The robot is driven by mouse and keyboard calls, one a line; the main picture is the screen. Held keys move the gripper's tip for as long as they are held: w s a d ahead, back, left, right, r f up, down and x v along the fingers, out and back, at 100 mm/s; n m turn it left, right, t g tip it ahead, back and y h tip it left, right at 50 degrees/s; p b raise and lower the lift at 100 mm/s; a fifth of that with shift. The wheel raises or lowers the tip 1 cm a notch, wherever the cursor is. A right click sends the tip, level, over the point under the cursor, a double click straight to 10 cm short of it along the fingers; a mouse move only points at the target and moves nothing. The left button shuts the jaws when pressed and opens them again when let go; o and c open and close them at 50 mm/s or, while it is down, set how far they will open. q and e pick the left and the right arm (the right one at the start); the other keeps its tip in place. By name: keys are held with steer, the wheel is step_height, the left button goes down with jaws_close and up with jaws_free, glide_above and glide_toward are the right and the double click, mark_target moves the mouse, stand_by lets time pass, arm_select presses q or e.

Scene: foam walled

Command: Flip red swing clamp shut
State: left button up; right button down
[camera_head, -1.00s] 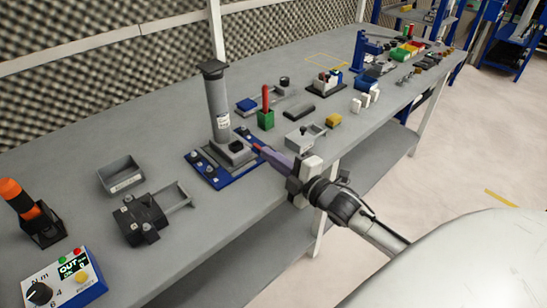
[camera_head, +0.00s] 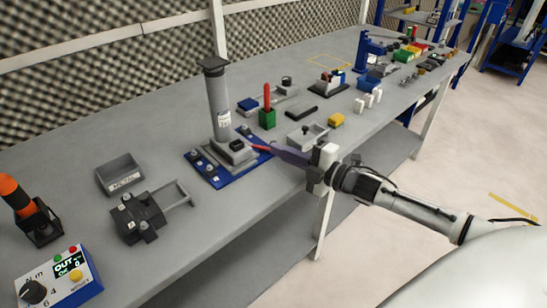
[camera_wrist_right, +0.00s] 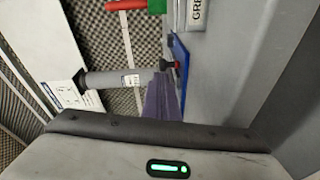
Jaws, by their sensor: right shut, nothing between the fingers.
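A blue base plate (camera_head: 222,181) lies on the bench and bears a grey upright cylinder (camera_head: 218,100) with a black top. A small red part (camera_head: 260,147), which looks like the swing clamp's handle, shows at the plate's right side. My right gripper (camera_head: 273,149) is shut and empty, its purple fingers reaching in from the right with their tips close to the red part. I cannot tell whether they touch. In the right wrist view the fingers (camera_wrist_right: 162,98) point at the blue plate (camera_wrist_right: 181,62); a bit of red shows there, and the clamp is mostly hidden. My left gripper is not in view.
A green block with a red handle (camera_head: 267,116) stands behind the plate. A grey fixture (camera_head: 307,137) and a yellow block (camera_head: 336,120) lie beyond the gripper. A black fixture (camera_head: 139,217) and an open grey bin (camera_head: 120,174) are at left. The bench's front edge runs below my right arm.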

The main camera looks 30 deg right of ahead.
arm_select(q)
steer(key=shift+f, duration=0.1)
arm_select(e)
steer(key=shift+w+d, duration=0.3)
steer(key=shift+d, duration=0.35)
steer(key=shift+w+d, duration=0.3)
steer(key=shift+d, duration=0.3)
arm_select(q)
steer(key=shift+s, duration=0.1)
